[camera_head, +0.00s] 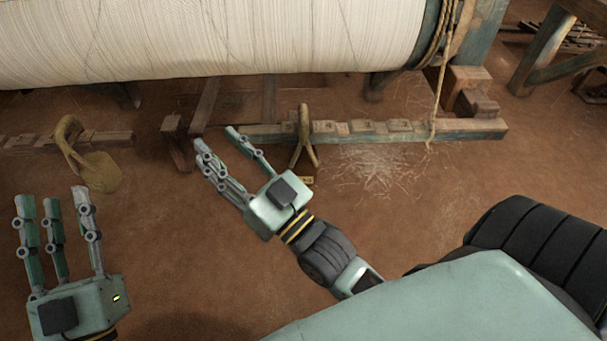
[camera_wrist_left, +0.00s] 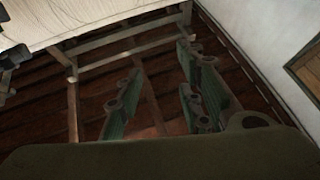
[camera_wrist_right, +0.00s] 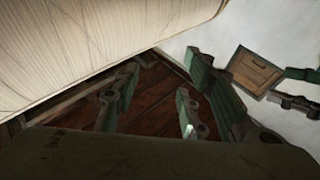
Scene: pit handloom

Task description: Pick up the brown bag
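An olive-brown bag (camera_head: 100,172) with a looped strap lies on the floor at the left in the head view, its strap arching up beside a wooden beam. My left gripper (camera_head: 54,200) is below and left of the bag, apart from it, with its fingers spread and empty. In the left wrist view the left gripper's fingers (camera_wrist_left: 160,95) also stand apart with nothing between them. My right gripper (camera_head: 220,146) is open and empty, well to the right of the bag. The right wrist view shows its fingers (camera_wrist_right: 155,95) apart. I cannot make out the bag in either wrist view.
A large roll of white warp threads (camera_head: 200,40) spans the top. A notched wooden beam (camera_head: 440,132) lies low beneath it. A brown forked item (camera_head: 304,145) stands just right of my right gripper. A rope (camera_head: 437,90) hangs at right. The reddish floor between the grippers is clear.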

